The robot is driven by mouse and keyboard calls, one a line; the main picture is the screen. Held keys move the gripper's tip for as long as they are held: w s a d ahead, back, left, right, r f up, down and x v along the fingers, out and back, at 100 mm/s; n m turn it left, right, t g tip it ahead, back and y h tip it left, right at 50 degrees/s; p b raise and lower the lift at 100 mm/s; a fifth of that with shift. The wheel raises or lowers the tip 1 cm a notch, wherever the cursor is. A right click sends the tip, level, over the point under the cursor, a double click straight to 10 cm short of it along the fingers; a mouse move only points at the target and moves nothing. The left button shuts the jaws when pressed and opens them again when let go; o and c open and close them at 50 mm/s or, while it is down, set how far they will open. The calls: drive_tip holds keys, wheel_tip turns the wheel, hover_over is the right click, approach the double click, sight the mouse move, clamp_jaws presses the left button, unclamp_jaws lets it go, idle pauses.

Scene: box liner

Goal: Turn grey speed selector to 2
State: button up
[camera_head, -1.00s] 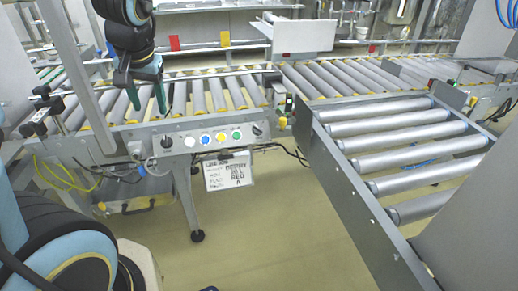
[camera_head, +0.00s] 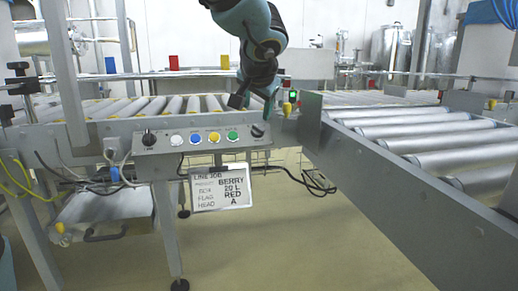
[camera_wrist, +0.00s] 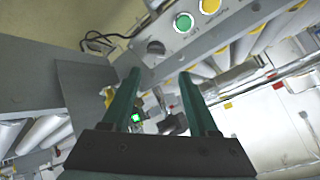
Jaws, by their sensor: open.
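A dark grey rotary selector (camera_head: 258,130) sits at the right end of the control panel (camera_head: 170,148) on the conveyor's front, right of the green button (camera_head: 232,136). In the wrist view the selector (camera_wrist: 155,47) shows just ahead of the fingertips, near the green button (camera_wrist: 184,22). Its pointer direction and scale marks are too small to read. A second, black knob (camera_head: 149,138) is at the panel's left end. My gripper (camera_head: 254,102) is open and empty, pointing down just above the right selector, apart from it. In the wrist view both fingers (camera_wrist: 159,74) are spread.
White, blue and yellow buttons (camera_head: 214,137) sit between the knobs. A sign (camera_head: 220,188) hangs below the panel. A side roller conveyor (camera_head: 400,140) with a metal side wall adjoins at the right. A small green-lit box (camera_head: 291,98) stands close to my gripper's right.

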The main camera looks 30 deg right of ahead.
sight(259, 127)
drive_tip(key=x, duration=0.3)
drive_tip(key=b+x, duration=0.1)
drive_tip(key=x, duration=0.3)
drive_tip(key=d+b+x, duration=0.1)
drive_tip(key=x, duration=0.3)
drive_tip(key=shift+s+r, duration=0.1)
drive_tip(key=shift+s, duration=0.1)
clamp_jaws()
idle(0.4)
